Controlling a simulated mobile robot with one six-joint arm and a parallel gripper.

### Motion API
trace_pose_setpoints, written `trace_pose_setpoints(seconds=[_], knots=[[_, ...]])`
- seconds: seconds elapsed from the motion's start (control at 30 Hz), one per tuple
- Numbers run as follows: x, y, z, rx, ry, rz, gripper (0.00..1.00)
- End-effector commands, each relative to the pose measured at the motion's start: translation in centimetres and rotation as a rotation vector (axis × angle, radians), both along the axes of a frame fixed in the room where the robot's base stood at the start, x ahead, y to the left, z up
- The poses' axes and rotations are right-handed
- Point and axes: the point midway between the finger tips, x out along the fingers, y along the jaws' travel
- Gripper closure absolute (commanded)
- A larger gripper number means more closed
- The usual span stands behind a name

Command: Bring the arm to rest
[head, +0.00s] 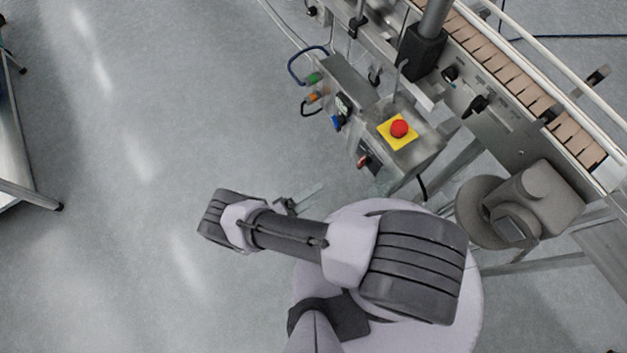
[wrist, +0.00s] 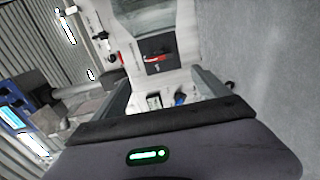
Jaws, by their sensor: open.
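My arm is folded over my own base in the lower middle of the head view. My gripper (wrist: 163,88) shows in the wrist view with its two fingers apart and nothing held between them. In the head view the gripper is mostly hidden behind the arm; only a thin grey part shows beside the forearm. Beyond the fingers in the wrist view is a pale panel with a red-handled switch (wrist: 155,57), apart from the fingers.
A steel control box with a red emergency button (head: 399,128) on a yellow plate stands ahead of the arm. A conveyor (head: 530,83) runs along the upper right. A metal table (head: 22,190) stands at the far left. The floor (head: 110,210) between is clear.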

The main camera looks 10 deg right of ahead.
Motion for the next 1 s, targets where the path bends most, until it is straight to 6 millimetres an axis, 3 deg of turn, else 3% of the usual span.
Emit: trace_pose_setpoints(seconds=[0.37,0.47,0.57,0.63,0.77,0.87,1.0], knots=[[0.1,0.0,0.1,0.002,0.001,-0.003,0.15],[1.3,1.3,1.9,0.047,0.021,-0.064,0.15],[3.9,3.5,7.1,0.172,0.082,-0.21,0.15],[5.7,4.4,12.0,0.301,0.134,-0.33,0.15],[7.7,4.3,22.0,0.591,0.206,-0.501,0.15],[7.8,3.1,29.7,0.848,0.222,-0.573,0.15],[5.4,0.8,39.2,1.216,0.167,-0.579,0.15]])
